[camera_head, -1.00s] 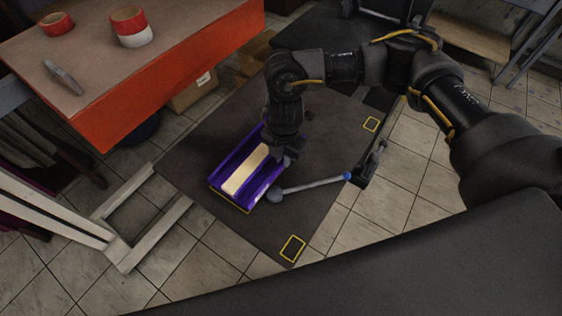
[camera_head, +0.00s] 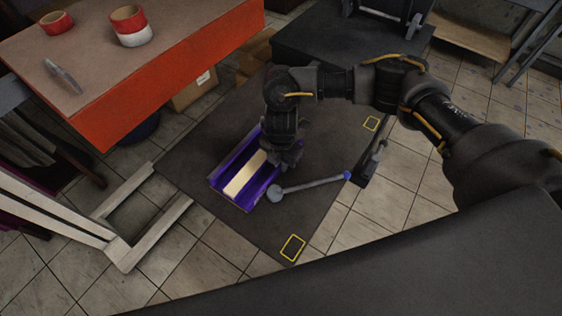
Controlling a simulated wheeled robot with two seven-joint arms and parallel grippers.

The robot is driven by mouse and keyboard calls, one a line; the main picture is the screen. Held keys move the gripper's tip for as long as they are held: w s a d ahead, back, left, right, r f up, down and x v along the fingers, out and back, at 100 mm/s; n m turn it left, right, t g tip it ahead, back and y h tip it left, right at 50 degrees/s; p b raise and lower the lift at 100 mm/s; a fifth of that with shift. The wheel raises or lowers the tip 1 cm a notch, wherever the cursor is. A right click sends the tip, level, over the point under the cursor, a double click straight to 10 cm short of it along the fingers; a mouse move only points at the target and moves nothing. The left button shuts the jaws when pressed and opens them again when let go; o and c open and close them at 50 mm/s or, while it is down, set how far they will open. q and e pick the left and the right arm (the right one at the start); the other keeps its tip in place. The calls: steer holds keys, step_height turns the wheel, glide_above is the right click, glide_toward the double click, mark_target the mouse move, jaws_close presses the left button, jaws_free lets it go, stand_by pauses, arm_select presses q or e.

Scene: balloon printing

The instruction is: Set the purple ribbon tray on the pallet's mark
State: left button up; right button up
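The purple ribbon tray (camera_head: 222,182), with a pale strip along its middle, sits low at the left part of the dark pallet (camera_head: 325,150). The tray looks flat, and a thin yellowish line shows along its near edge. How well it lines up with any mark under it cannot be told. My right gripper (camera_head: 287,160) is at the tray's right side, pointing down. Its fingers are dark and small, so whether they touch the tray or are shut on it is unclear. My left gripper is out of view.
A grey rod with a ball end and blue tip (camera_head: 312,185) lies just right of the tray. An orange-sided table (camera_head: 160,80) with tape rolls stands at upper left. A pale frame (camera_head: 150,235) is left of the pallet.

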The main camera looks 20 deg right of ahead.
steer(key=o, duration=0.4)
steer(key=shift+r, duration=0.3)
step_height(320, 180, up, 12)
steer(key=shift+f+b, duration=0.15)
steer(key=shift+b, duration=0.2)
steer(key=shift+s, duration=0.1)
